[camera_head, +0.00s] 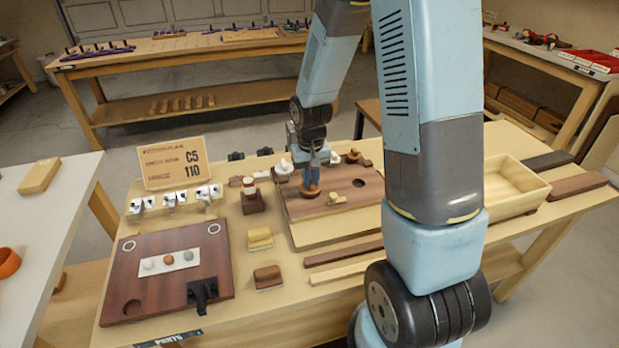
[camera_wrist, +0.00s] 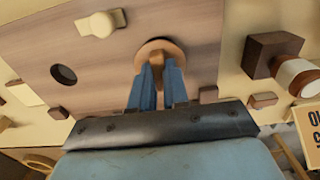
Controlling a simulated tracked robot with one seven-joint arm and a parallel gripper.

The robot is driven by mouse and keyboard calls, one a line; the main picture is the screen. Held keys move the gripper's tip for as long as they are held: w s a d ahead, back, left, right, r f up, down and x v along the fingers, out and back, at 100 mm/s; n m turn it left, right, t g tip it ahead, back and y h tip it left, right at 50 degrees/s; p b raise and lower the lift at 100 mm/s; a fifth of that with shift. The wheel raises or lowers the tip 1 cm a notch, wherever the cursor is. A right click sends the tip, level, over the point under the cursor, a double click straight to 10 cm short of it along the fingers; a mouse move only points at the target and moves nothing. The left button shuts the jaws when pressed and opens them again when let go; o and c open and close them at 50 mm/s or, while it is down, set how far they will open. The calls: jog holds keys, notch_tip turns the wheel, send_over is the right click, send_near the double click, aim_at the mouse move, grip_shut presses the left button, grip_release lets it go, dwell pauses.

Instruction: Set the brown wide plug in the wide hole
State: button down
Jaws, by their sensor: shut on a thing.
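My gripper (camera_head: 312,170) is over the dark wooden board (camera_head: 292,206). Its blue fingers (camera_wrist: 157,92) are shut on the knob of a brown wide plug (camera_head: 310,191). In the wrist view the plug's round, tan-brown disc (camera_wrist: 151,48) shows just past the fingertips, close to the board's face. I cannot tell whether it is in a hole, resting on the board or slightly above it. One open round dark hole (camera_head: 358,183) shows to the right of the plug in the head view; it also shows in the wrist view (camera_wrist: 63,74), to the left.
A cream peg (camera_head: 336,198) is on the board near the plug. Brown pegs (camera_head: 353,157) and a white peg (camera_head: 283,168) stand around the board's far side. A dark block (camera_head: 252,201) with a white-banded top stands left. An empty tray (camera_head: 515,190) is at right.

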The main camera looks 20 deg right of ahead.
jog(key=shift+f, duration=0.55)
dwell(0.5)
jog(key=c, duration=0.6)
grip_release()
jog(key=shift+c, duration=0.2)
jog(key=shift+r, duration=0.1)
jog(key=shift+r, duration=3.7)
jog(key=shift+r, duration=0.25)
jog(key=s+d+r+t, duration=0.1)
jog(key=s+r+t, duration=0.1)
jog(key=s+r, duration=0.8)
jog(key=s+d+r+t, duration=0.2)
jog(key=s+r+t, duration=0.1)
jog(key=s+r, duration=0.7)
notch_tip(320, 180, up, 2)
jog(key=shift+s+d+r+t, duration=0.25)
jog(key=shift+s+d+t, duration=0.05)
